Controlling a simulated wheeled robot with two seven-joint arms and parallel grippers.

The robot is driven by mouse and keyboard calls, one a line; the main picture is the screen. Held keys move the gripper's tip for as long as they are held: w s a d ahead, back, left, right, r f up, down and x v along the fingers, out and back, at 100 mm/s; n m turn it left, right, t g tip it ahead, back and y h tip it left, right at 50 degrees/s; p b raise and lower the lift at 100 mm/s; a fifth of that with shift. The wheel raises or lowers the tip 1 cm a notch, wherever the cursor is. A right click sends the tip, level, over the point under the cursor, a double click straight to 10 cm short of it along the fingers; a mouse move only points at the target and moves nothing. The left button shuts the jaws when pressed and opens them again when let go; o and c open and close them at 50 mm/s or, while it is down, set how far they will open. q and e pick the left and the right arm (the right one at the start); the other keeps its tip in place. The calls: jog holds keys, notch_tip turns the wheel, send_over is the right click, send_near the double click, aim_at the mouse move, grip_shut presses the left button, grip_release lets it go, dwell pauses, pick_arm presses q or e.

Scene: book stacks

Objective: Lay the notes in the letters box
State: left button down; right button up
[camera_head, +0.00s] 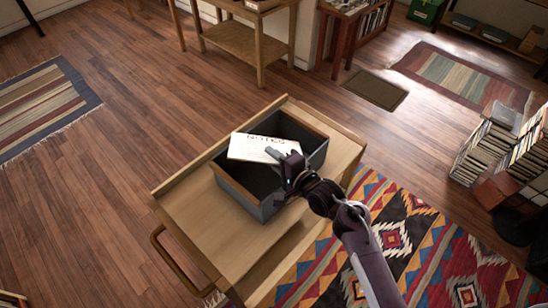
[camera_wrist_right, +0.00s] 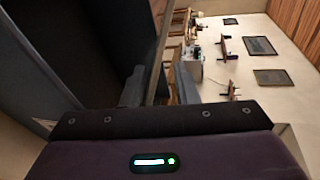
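The notes (camera_head: 258,148), a pale flat booklet with "NOTES" on its cover, are over the open top of a grey box (camera_head: 234,190). My right gripper (camera_head: 281,160) is at the notes' right-hand edge, above the box, and appears shut on that edge. In the right wrist view a thin strip, seemingly the notes' edge (camera_wrist_right: 158,55), runs between the two grey fingers, with a dark area to its left. No label shows on the box, and the notes hide part of its inside. My left gripper is not in view.
The box stands on a wooden cart (camera_head: 190,213) with a handle (camera_head: 172,256) at its left. The cart top is bare left of the box. A patterned rug (camera_head: 440,255) lies at right, and a book rack (camera_head: 487,150) stands beyond it.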

jog(key=shift+r, duration=0.3)
jog(key=b+v, duration=0.1)
jog(key=v, duration=1.1)
jog(key=shift+r, duration=0.35)
